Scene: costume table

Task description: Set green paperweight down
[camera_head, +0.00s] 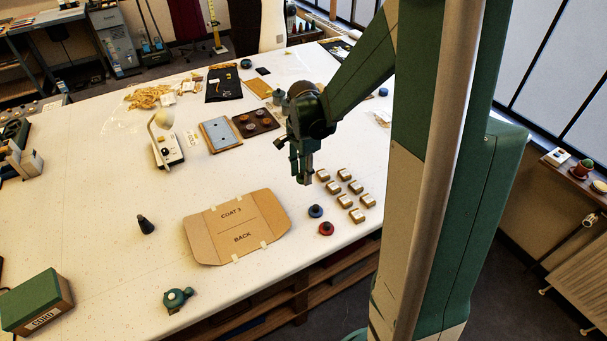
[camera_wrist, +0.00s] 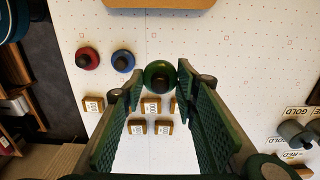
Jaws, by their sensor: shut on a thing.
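The green paperweight (camera_wrist: 159,74) is round with a dark knob and sits between my fingertips in the wrist view. My gripper (camera_wrist: 157,90) is shut on it. In the head view my gripper (camera_head: 303,178) points down over the table, left of the small labelled blocks; I cannot make out the green paperweight there. A blue paperweight (camera_head: 316,211) and a red paperweight (camera_head: 326,228) stand on the table nearer the front edge. The blue one (camera_wrist: 122,61) and the red one (camera_wrist: 88,58) also show in the wrist view. I cannot tell whether the green one touches the table.
Several small labelled blocks (camera_head: 349,201) stand in two rows near the right edge. A flat cardboard piece (camera_head: 238,228) marked "COAT 3 BACK" lies left of the paperweights. A dark tray (camera_head: 257,123) lies behind my gripper. White table (camera_head: 100,215) is bare at left.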

